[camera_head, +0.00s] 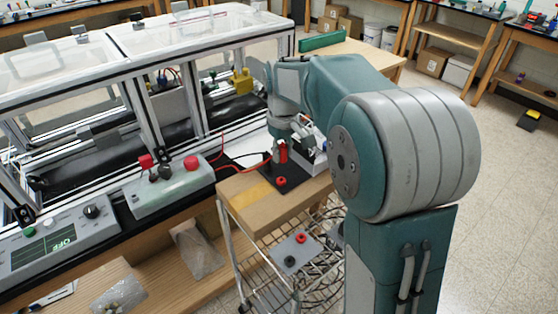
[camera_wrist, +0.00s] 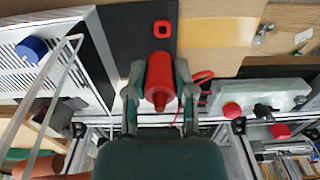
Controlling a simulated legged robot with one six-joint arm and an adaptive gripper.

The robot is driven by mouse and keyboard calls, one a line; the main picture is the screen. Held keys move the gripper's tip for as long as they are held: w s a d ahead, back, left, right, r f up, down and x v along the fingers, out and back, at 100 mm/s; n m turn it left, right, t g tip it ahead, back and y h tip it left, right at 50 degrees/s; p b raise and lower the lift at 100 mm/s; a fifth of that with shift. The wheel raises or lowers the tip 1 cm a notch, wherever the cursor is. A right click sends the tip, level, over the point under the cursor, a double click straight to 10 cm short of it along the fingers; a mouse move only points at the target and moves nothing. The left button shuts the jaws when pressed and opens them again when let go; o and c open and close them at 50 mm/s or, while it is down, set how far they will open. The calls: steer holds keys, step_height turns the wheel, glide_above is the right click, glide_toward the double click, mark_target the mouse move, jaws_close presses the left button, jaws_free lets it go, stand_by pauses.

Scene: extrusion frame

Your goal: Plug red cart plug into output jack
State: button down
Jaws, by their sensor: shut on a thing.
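The red cart plug (camera_wrist: 160,80) is between the two fingers of my gripper (camera_wrist: 160,95) in the wrist view. In the head view my gripper (camera_head: 287,138) holds the red plug (camera_head: 281,152) above a black plate on the cart top. A red square socket (camera_wrist: 162,28) sits on that plate, apart from the plug; it also shows in the head view (camera_head: 281,181). Red cable runs beside the plug. A grey box (camera_head: 172,185) to the left carries a red connector (camera_head: 146,162). I cannot tell which socket is the output jack.
The grey box also has a red button (camera_head: 192,163). A framed, clear-panelled enclosure (camera_head: 100,60) stands behind it. A control panel with a display (camera_head: 58,243) is at lower left. A lower plate (camera_head: 292,249) on the cart holds red and black sockets.

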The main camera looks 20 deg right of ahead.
steer(key=shift+d, duration=0.35)
steer(key=shift+a+f, duration=0.85)
steer(key=shift+f, duration=0.55)
steer(key=shift+d+f, duration=0.3)
steer(key=shift+f, duration=0.35)
steer(key=shift+d+f, duration=0.25)
steer(key=shift+f, duration=0.35)
steer(key=shift+a+f, duration=0.15)
steer(key=shift+f, duration=0.1)
steer(key=shift+a, duration=0.25)
steer(key=shift+d, duration=0.25)
steer(key=shift+s+a, duration=0.1)
steer(key=shift+a, duration=0.15)
steer(key=shift+d, duration=0.2)
